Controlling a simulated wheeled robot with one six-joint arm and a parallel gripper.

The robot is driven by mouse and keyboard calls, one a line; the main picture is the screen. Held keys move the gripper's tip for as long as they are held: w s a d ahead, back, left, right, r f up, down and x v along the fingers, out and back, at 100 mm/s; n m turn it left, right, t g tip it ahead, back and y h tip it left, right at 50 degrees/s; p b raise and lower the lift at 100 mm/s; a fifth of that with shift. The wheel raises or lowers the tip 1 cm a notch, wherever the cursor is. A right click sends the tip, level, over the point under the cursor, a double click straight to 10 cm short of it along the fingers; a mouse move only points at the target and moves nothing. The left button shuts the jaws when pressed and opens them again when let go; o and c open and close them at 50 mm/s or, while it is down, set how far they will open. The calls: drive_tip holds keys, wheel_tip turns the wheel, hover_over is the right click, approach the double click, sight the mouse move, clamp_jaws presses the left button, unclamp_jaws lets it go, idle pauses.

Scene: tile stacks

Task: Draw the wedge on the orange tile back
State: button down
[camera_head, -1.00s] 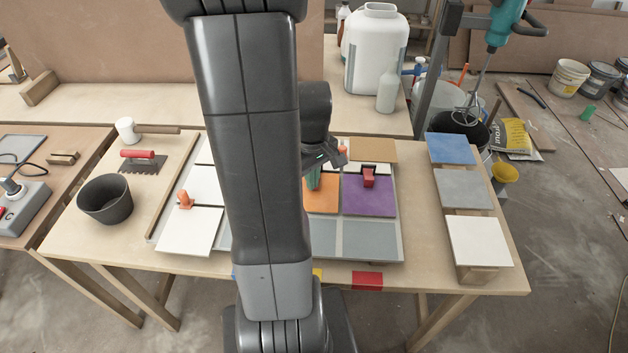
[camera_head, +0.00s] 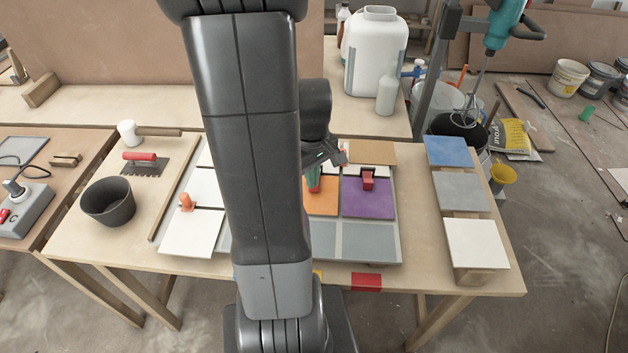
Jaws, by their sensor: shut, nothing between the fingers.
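The orange tile (camera_head: 325,203) lies in the middle of the tile board, partly hidden by my arm. A small green piece (camera_head: 313,176) with a bit of red at its lower end shows at the tile's back left, just under my gripper. I cannot tell whether it is the wedge or whether my gripper touches it. My gripper (camera_head: 316,166) is shut and empty, pointing down over the back of the orange tile. Its fingertips are hard to make out.
A red wedge (camera_head: 368,179) sits on the purple tile (camera_head: 368,203) to the right. An orange wedge (camera_head: 187,201) stands at the back of a white tile (camera_head: 190,236) on the left. Blue, grey and white tiles sit at the table's right end.

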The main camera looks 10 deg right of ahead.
wheel_tip(320, 180, up, 4)
drive_tip(key=p, duration=0.3)
drive_tip(key=shift+w, duration=0.1)
idle(0.4)
wheel_tip(320, 180, up, 14)
idle(0.5)
drive_tip(key=shift+f, duration=0.15)
wheel_tip(320, 180, down, 16)
drive_tip(key=b, duration=0.2)
idle(0.3)
idle(0.5)
